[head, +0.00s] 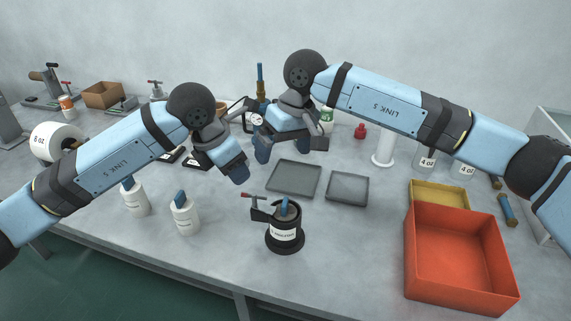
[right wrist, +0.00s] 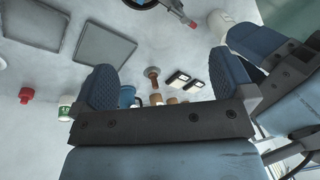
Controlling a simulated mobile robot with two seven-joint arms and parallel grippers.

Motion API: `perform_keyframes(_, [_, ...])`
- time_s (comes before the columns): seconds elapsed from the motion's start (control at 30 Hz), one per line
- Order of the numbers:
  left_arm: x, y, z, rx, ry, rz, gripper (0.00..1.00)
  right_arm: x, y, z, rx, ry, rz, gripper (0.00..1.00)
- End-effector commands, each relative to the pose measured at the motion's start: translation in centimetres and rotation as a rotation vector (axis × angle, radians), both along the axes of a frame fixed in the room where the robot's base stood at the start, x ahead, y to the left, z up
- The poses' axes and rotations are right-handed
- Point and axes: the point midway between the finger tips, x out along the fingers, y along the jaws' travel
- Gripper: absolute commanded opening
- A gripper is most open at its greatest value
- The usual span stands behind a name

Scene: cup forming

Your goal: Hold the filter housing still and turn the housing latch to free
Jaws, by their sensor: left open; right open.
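The filter housing (head: 284,240), a black cylinder with a white label and a blue piece on top, stands upright on the table at front centre. The housing latch (head: 256,198), a thin lever with a red end, sticks out at its upper left. The latch (right wrist: 182,16) also shows at the top of the right wrist view, with the housing mostly cut off. My left gripper (head: 236,168) is open, above the table, behind and left of the housing. My right gripper (head: 290,147) is open and empty, farther back. Neither gripper touches the housing.
Two grey trays (head: 347,187) lie behind the housing. An orange bin (head: 460,255) and a yellow box (head: 440,194) are at right. White bottles (head: 185,218) stand at left. My two grippers are close together. The table around the housing is clear.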

Motion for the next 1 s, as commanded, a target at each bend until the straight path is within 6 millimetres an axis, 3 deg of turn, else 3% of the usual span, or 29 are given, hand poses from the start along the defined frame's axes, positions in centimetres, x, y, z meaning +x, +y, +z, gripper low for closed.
perform_keyframes(0.1, [0.0, 0.0, 0.0, 0.000, 0.000, 0.000, 0.43, -1.7, 0.1, -1.5, -0.144, -0.022, 0.119, 1.00])
perform_keyframes(0.27, [0.0, 0.0, 0.0, 0.000, 0.000, 0.000, 0.43, -2.5, -0.2, -2.7, -0.226, -0.029, 0.186, 1.00])
perform_keyframes(0.47, [0.0, 0.0, 0.0, 0.000, 0.000, 0.000, 0.43, -2.6, -0.2, -5.2, -0.232, -0.025, 0.190, 1.00])
perform_keyframes(0.8, [0.0, 0.0, 0.0, 0.000, 0.000, 0.000, 0.43, -2.6, -0.2, -11.8, -0.230, -0.025, 0.189, 1.00])
perform_keyframes(1.0, [0.0, 0.0, 0.0, 0.000, 0.000, 0.000, 0.43, -2.6, -0.2, -14.8, -0.228, -0.026, 0.188, 1.00])
